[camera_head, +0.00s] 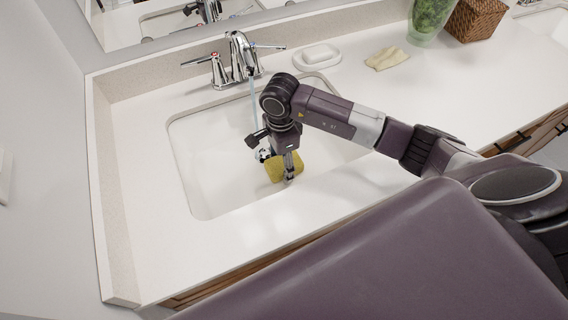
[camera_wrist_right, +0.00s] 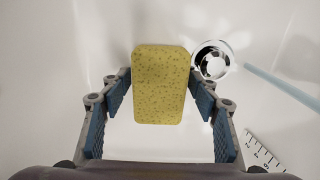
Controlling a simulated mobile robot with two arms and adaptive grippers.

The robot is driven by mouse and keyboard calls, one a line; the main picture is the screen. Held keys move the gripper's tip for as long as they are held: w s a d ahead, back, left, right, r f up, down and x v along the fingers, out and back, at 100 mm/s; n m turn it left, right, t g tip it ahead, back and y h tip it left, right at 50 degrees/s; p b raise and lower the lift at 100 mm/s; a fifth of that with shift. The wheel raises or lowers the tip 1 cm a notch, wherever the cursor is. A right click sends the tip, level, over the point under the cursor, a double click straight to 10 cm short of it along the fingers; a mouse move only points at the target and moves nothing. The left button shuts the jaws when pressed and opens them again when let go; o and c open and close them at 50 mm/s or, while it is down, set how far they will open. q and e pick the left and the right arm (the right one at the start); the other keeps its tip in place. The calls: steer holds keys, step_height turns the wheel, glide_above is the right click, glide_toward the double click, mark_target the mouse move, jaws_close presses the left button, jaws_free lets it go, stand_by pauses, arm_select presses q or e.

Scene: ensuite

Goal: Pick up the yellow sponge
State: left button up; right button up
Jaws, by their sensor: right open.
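The yellow sponge (camera_head: 276,170) lies in the white sink basin (camera_head: 205,190) in the head view, partly hidden by my right gripper (camera_head: 278,166). In the right wrist view the sponge (camera_wrist_right: 160,88) stands lengthwise between and ahead of the blue-padded fingers of my right gripper (camera_wrist_right: 160,105). The fingers are spread wide, with a gap on each side of the sponge, so the gripper is open and not holding it. My left gripper shows in neither view.
A chrome faucet (camera_head: 240,58) runs a thin stream of water into the basin, near the drain (camera_wrist_right: 213,60). A soap dish (camera_head: 318,57) and a beige cloth (camera_head: 387,59) lie on the counter. A green vase (camera_head: 430,22) and a wicker basket (camera_head: 474,19) stand farther right.

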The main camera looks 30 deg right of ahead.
mark_target(281, 162)
steer(key=c, duration=0.7)
steer(key=shift+r, duration=0.1)
steer(key=shift+r+b, duration=0.8)
steer(key=shift+r, duration=9.15)
